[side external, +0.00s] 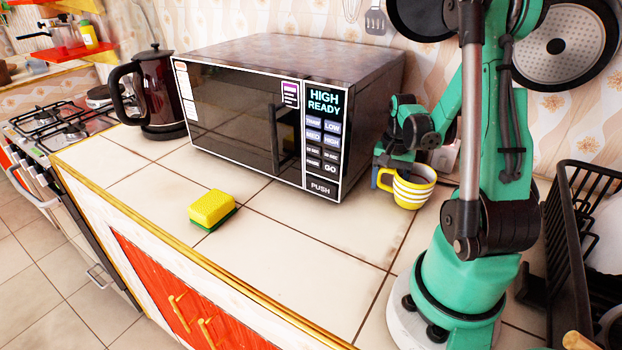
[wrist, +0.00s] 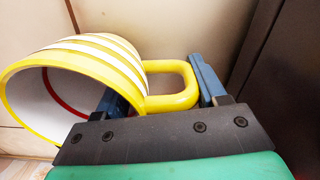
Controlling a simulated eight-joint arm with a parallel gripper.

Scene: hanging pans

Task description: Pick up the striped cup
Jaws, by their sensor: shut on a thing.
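The striped cup is yellow with white bands and a yellow handle. In the side external view the striped cup (side external: 414,190) is at the counter just right of the microwave. In the wrist view the striped cup (wrist: 95,58) fills the left side, its open mouth facing left. My gripper (side external: 384,172) is at the cup's handle side. In the wrist view my gripper (wrist: 160,95) is shut on the cup, with the handle loop between its blue fingers. The left finger is partly hidden by the cup. I cannot tell whether the cup's base touches the counter.
A microwave (side external: 290,110) stands close left of the cup. A black dish rack (side external: 572,225) is at the right. A yellow and green sponge (side external: 211,209) lies on the counter, and a dark kettle (side external: 158,90) stands behind left. Pans hang on the wall. The front counter is mostly clear.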

